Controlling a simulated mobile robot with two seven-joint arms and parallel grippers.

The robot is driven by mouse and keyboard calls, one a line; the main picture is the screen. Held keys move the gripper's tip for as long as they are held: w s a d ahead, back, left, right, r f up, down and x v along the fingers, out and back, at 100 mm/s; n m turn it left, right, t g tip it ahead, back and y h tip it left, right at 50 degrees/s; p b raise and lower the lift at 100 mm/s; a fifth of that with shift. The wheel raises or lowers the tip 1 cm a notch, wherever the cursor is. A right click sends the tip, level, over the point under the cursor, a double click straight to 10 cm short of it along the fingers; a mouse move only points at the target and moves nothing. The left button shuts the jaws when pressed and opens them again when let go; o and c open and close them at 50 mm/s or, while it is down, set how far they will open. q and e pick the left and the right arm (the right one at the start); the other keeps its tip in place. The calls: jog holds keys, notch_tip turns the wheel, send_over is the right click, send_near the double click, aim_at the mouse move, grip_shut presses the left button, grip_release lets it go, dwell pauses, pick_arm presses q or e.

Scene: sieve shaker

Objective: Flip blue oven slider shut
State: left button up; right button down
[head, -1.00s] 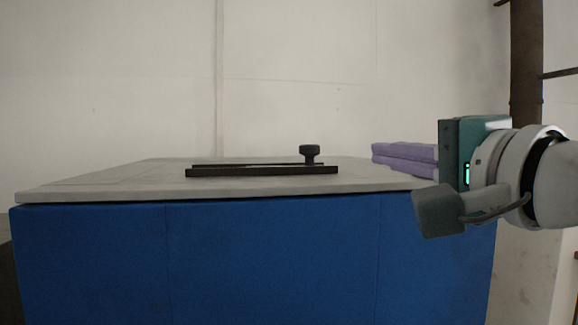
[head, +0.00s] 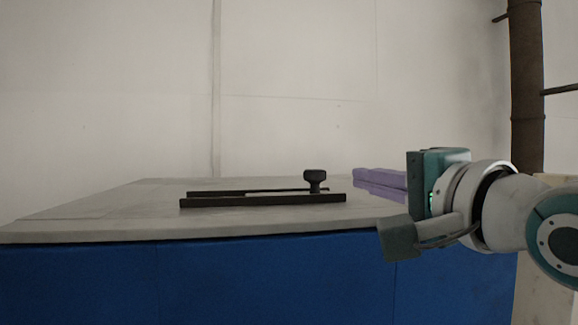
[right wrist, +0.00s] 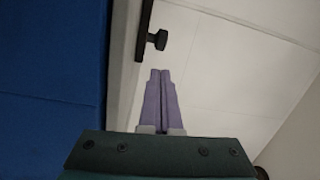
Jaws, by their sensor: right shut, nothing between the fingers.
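The blue oven (head: 250,280) is a wide blue box with a grey top (head: 100,215). On the top lies a dark slider rail (head: 262,201) with an upright black knob (head: 315,180) at its right end. In the right wrist view the knob (right wrist: 158,39) is ahead of the fingertips, with the rail (right wrist: 144,28) beside it. My right gripper (head: 356,177) has purple fingers, shut and empty, pointing left at about knob height. They are apart from the knob, to its right. In the right wrist view the shut fingertips (right wrist: 160,74) point toward the knob. My left gripper is not in view.
A pale wall (head: 290,80) stands behind the oven. A dark brown post (head: 526,90) with short rods rises at the right. The grey top is otherwise clear around the rail.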

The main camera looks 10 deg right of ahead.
jog(key=w, duration=0.2)
jog(key=w+p, duration=0.1)
jog(key=w, duration=0.1)
jog(key=w+a+p, duration=0.1)
jog(key=w, duration=0.1)
jog(key=shift+r, duration=0.3)
jog(key=shift+w+a+p, duration=0.1)
jog(key=shift+w+p, duration=0.3)
jog(key=shift+w, duration=0.25)
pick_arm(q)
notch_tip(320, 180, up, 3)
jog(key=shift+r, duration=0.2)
pick_arm(e)
jog(key=shift+f, duration=0.1)
